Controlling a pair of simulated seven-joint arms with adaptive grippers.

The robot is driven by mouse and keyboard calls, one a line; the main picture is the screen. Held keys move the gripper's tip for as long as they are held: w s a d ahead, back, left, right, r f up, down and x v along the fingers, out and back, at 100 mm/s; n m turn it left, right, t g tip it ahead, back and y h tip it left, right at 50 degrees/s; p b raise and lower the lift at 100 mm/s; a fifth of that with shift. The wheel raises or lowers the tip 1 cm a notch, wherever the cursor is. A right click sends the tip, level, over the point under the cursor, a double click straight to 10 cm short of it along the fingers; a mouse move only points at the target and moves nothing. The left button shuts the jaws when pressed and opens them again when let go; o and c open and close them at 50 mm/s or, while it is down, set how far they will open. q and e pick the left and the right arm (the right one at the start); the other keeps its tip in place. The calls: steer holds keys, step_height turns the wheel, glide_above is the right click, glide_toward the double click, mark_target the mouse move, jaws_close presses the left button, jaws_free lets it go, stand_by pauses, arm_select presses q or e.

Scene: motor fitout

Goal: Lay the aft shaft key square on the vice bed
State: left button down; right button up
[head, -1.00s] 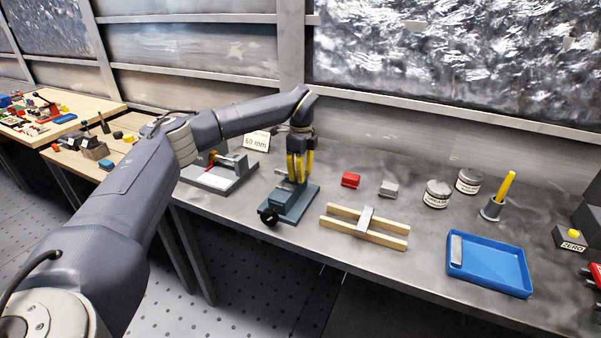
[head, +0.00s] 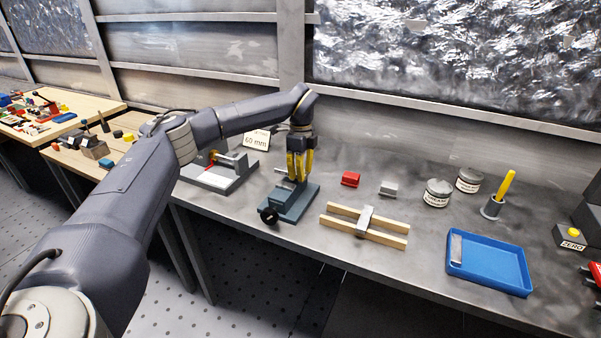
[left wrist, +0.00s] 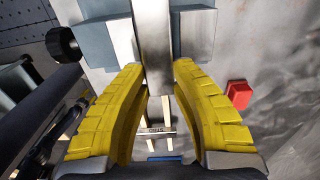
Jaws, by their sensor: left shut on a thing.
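The teal vice (head: 290,205) with a black knob stands on the bench, and it also shows in the left wrist view (left wrist: 100,42) with pale jaw faces on both sides. My left gripper (head: 299,172) points down over the vice. Its yellow fingers (left wrist: 157,75) are shut on a steel bar (left wrist: 152,40), which I take to be the shaft key. The bar runs lengthwise between the vice jaws in the wrist view. I cannot tell whether it touches the bed. In the head view, fingers and vice mostly hide it. My right gripper is not in view.
A red block (head: 350,179) and a grey block (head: 388,188) lie right of the vice. Two wooden rails (head: 390,240) carry a metal piece. A blue tray (head: 488,283) holds a grey bar. A gauge stand (head: 222,180) with a "60 mm" card stands left.

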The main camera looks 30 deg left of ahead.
arm_select(q)
steer(key=shift+f, duration=1.05)
stand_by(1.4)
steer(key=c, duration=1.1)
jaws_free()
steer(key=shift+c, duration=0.2)
step_height(320, 180, up, 12)
